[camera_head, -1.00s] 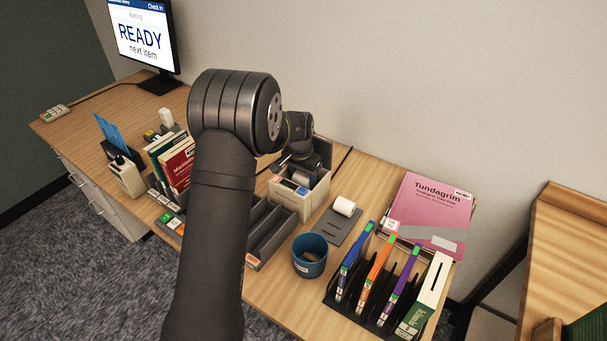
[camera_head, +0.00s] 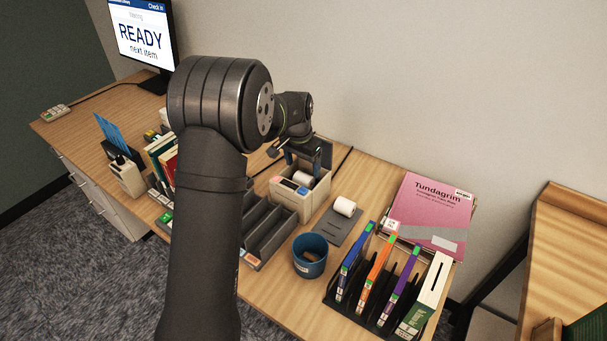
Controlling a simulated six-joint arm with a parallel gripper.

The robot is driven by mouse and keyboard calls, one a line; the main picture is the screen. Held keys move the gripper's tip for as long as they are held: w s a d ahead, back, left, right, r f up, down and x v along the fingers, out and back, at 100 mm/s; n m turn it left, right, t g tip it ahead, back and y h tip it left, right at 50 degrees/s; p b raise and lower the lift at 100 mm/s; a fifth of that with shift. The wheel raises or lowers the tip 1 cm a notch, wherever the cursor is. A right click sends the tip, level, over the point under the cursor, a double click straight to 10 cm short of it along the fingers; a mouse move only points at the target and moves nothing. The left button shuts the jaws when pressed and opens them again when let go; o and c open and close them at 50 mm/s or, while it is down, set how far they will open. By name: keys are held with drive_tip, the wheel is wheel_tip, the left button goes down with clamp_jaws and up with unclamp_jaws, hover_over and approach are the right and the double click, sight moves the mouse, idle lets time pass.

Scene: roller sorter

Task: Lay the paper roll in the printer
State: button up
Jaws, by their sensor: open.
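The printer (camera_head: 287,199) is a cream box with coloured buttons on its front, and its dark lid (camera_head: 322,153) stands raised at the back. A white paper roll (camera_head: 303,178) lies in the printer's open bay. Its lower part is hidden by the printer walls. Another white paper roll (camera_head: 345,207) rests on a grey pad (camera_head: 340,228) to the right of the printer. My gripper (camera_head: 281,154) is open, above and behind the printer's left side, apart from the roll in the bay. My arm hides part of the desk to the left.
A blue cup (camera_head: 310,265) and a rack of upright coloured books (camera_head: 375,320) stand in front and to the right. A pink book (camera_head: 430,213) lies at the right. A grey slotted tray (camera_head: 268,235) sits just before the printer. The monitor (camera_head: 143,38) is far left.

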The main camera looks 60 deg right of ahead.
sight(304, 175)
wheel_tip(304, 175, up, 11)
drive_tip(key=a, duration=0.1)
drive_tip(key=shift+a+r, duration=0.2)
drive_tip(key=shift+f, duration=0.15)
idle(0.3)
drive_tip(key=f, duration=0.5)
drive_tip(key=d+f, duration=0.1)
drive_tip(key=f, duration=0.5)
drive_tip(key=d+f, duration=0.1)
drive_tip(key=f, duration=0.5)
drive_tip(key=shift+d, duration=0.1)
drive_tip(key=shift+r, duration=0.5)
